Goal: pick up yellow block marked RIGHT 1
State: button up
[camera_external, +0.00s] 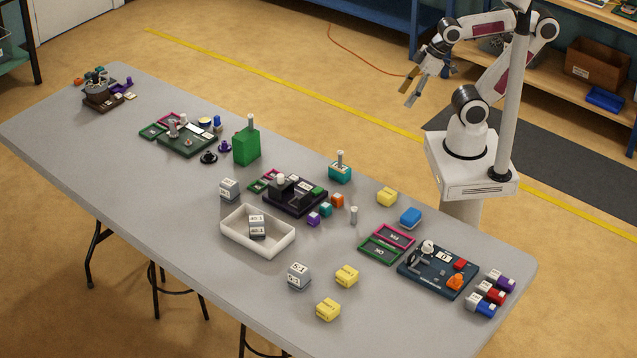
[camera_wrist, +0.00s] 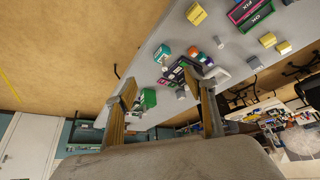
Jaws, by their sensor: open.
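Three yellow blocks are on the grey table. One yellow block (camera_external: 387,197) is near the edge closest to my base, beside a blue block. The other two, a yellow block (camera_external: 347,276) and another yellow block (camera_external: 328,309), sit close together near the opposite edge. Their dark markings are too small to read, so I cannot tell which is RIGHT 1. The wrist view also shows one yellow block (camera_wrist: 196,13) at the top and two more at right. My gripper (camera_external: 399,87) is open and empty, raised well above and away from the blocks.
A grey block (camera_external: 299,275) stands left of the front pair. A pole (camera_external: 512,100) rises beside my arm.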

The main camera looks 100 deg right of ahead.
jog(key=w+a+f+n+t+y, duration=0.1)
jog(key=w+a+f+n+y, duration=0.1)
jog(key=w+a, duration=1.15)
jog(key=w+a+f+n+t+y, duration=0.2)
jog(key=w+a+n, duration=0.1)
jog(key=w+a, duration=1.05)
jog(key=w+a+f+n+y, duration=0.1)
jog(key=w+a+f, duration=0.1)
jog(key=a+f, duration=0.45)
jog(key=w+a+f+y, duration=0.2)
jog(key=w+a+f, duration=0.15)
jog(key=a, duration=0.55)
jog(key=s+a+f, duration=0.2)
jog(key=a+f, duration=0.2)
jog(key=s+a+f+n+t+y, duration=0.1)
jog(key=s+a+f, duration=0.1)
jog(key=a+f, duration=0.2)
jog(key=s+a+f+n+y, duration=0.1)
jog(key=s+a+f, duration=0.1)
jog(key=a+f, duration=0.2)
jog(key=shift+a+f, duration=0.4)
jog(key=shift+a, duration=0.15)
jog(key=shift+w, duration=0.1)
jog(key=shift+x, duration=1.25)
